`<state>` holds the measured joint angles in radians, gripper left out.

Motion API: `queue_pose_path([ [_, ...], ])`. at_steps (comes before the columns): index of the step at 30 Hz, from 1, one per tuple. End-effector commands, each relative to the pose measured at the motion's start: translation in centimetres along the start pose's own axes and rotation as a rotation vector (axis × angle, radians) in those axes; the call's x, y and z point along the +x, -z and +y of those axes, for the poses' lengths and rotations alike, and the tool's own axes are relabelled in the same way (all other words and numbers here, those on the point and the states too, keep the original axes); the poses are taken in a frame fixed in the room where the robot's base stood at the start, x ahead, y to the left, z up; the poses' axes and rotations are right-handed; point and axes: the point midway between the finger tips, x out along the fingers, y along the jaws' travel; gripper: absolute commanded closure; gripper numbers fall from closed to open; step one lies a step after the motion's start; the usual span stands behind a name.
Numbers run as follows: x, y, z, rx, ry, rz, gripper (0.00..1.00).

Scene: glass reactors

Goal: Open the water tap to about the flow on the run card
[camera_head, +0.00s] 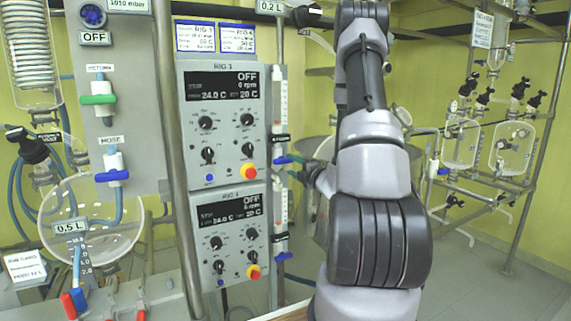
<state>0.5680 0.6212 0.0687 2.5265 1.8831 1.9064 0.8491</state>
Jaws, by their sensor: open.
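A flow tube (280,100) stands right of the upper control box, with a dark label and a blue tap handle (283,160) below it. A second tube (281,210) stands under it with another blue tap handle (284,257). The tube readings are too small to read. My gripper (302,173) shows partly from behind my arm, open, just right of and slightly below the upper blue handle. I cannot tell whether it touches anything. Two cards (195,37) (237,38) hang above the control boxes; their small print is not legible.
Two control boxes (222,125) (232,235) both show OFF. A steel post (172,130) and a panel with green (97,99) and blue (112,175) valves stand left. Glass vessels (460,145) on a rack are at right. Floor is clear at lower right.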

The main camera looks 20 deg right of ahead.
Motion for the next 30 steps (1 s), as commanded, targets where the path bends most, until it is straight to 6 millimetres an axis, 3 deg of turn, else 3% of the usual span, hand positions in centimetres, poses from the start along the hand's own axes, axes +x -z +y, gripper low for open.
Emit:
queue_pose_path([
  [3, -0.5, -2.0, -1.8, 0.064, 0.019, -0.084, 0.43],
  [6, 0.1, -2.5, -2.1, 0.076, 0.020, -0.102, 0.43],
  [21, 8.6, -3.2, -2.2, 0.073, 0.019, -0.097, 0.43],
  [30, 10.1, -3.3, -2.3, 0.073, 0.020, -0.098, 0.43],
])
